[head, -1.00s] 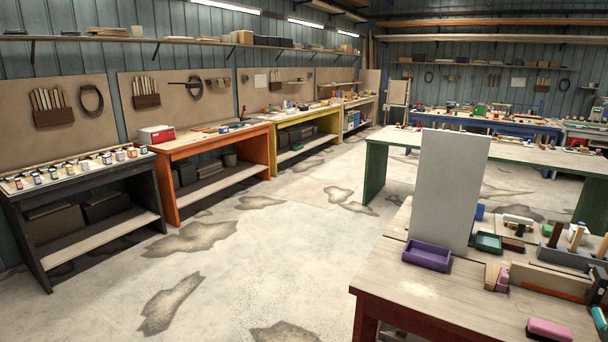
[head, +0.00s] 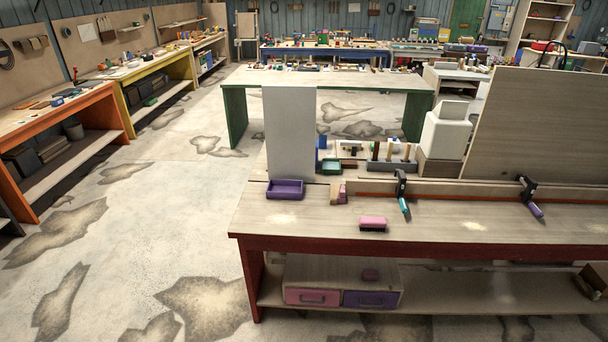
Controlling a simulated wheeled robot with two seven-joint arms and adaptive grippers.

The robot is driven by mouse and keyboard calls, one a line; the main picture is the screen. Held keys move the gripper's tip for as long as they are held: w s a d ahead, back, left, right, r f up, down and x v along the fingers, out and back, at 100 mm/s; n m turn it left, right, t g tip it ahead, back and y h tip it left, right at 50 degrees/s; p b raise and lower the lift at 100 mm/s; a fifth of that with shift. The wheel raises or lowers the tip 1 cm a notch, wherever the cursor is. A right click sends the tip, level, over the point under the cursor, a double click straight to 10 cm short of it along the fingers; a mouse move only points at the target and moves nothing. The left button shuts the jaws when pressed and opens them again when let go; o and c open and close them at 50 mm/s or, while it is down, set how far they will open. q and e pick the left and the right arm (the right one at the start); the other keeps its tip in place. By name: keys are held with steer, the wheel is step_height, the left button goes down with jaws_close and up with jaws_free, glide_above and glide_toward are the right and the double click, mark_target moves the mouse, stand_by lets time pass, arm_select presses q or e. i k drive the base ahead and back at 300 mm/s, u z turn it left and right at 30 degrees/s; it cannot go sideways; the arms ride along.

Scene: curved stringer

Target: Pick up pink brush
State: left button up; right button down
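The pink brush (head: 373,222) lies on the wooden top of the red-framed workbench (head: 330,238), near its front edge. It has a pink top and a dark underside. Neither of my grippers shows in the head view.
Left of the brush is a purple tray (head: 285,190). Clamps (head: 403,195) stand to the right. Open floor (head: 150,220) lies to the left.

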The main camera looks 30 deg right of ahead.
mark_target(370, 223)
steer(key=z, duration=1.35)
